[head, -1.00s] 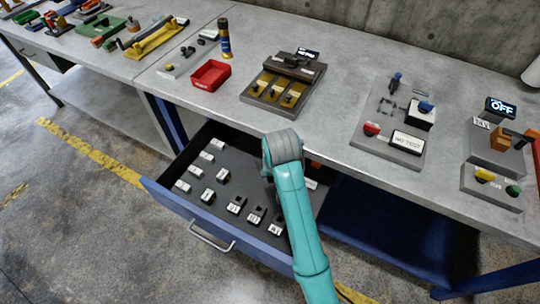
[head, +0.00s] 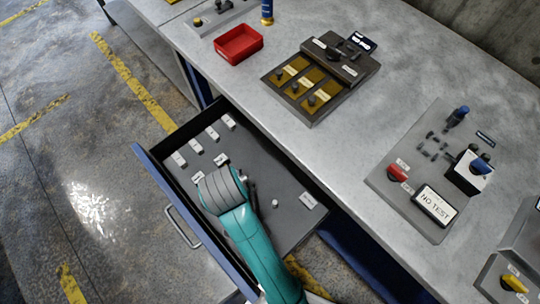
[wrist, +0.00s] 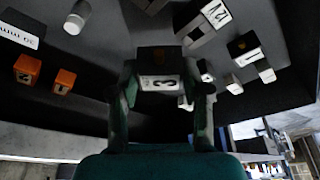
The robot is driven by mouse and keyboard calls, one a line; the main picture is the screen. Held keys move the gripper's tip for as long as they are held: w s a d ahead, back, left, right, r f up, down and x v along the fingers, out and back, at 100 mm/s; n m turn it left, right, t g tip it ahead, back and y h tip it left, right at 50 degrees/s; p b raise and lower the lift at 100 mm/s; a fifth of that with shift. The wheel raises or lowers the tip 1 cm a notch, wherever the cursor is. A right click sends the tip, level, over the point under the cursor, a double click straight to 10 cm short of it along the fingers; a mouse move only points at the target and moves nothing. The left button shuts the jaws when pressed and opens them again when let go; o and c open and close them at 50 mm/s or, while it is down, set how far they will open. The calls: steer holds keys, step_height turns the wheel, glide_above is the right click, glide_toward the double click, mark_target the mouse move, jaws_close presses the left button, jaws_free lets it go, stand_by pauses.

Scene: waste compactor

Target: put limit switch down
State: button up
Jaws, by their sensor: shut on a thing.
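The limit switch (wrist: 158,66), a dark block with a white label that reads like a 3, sits between the two green fingers of my gripper (wrist: 164,88) in the wrist view. The gripper is shut on it, inside the open drawer (head: 262,160). In the head view my teal arm reaches over the drawer and hides the switch and most of the gripper. I cannot tell whether the switch touches the drawer floor.
Several white-labelled blocks (head: 213,133) stand in the drawer's left part. Two orange blocks (wrist: 64,80) and a white cylinder (wrist: 77,17) show in the wrist view. On the bench are a red bin (head: 239,44), a brass-plated fixture (head: 318,84) and a test panel (head: 418,200).

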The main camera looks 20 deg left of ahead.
steer(key=w+a+f, duration=0.1)
steer(key=w+a, duration=0.1)
steer(key=w, duration=0.3)
steer(key=w+a+f, duration=0.1)
steer(key=w+a, duration=0.2)
steer(key=w, duration=0.2)
steer(key=w+a+f, duration=0.1)
steer(key=w+a, duration=0.1)
steer(key=w, duration=0.4)
steer(key=shift+w+a, duration=0.1)
steer(key=shift+a, duration=0.3)
steer(key=shift+f, duration=2.05)
steer(key=shift+f, duration=0.15)
steer(key=o, duration=1.2)
steer(key=v, duration=1.2)
